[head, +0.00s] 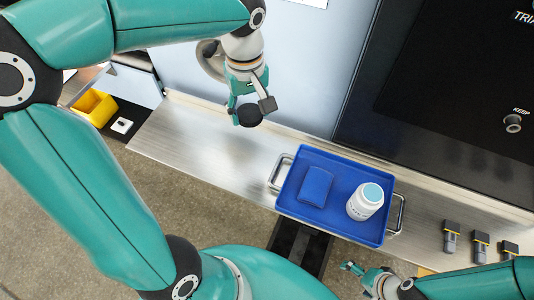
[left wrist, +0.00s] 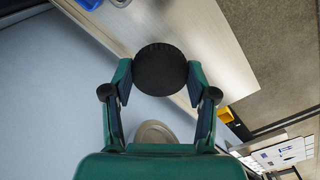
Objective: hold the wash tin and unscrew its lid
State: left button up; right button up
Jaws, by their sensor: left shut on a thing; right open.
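A white wash tin (head: 359,206) with a pale blue round top (head: 373,193) stands in the right part of the blue tray (head: 283,196). No gripper touches it. My left gripper (head: 250,108) is shut on a black round lid (head: 249,117), held above the metal shelf, up and left of the tray. In the left wrist view, the lid (left wrist: 160,70) sits between the two fingertips. My right gripper (head: 357,272) is open and empty, below the tray's front edge near the tin.
A folded blue cloth or pouch (head: 315,185) lies in the tray's left part. The tray has metal handles at both ends. Several dark knobs (head: 451,238) stand on the shelf at the right. A yellow bin (head: 94,107) is at far left. The shelf (head: 190,130) left of the tray is clear.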

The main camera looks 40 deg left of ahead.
aim_at(254, 160)
pick_arm(q)
notch_tip(254, 160, down, 19)
jog(key=shift+r+b, duration=0.1)
jog(key=shift+b, duration=0.2)
dwell(0.3)
jog(key=o, duration=1.3)
notch_tip(254, 160, up, 12)
jog(key=shift+r+p, duration=0.1)
jog(key=shift+p, duration=0.2)
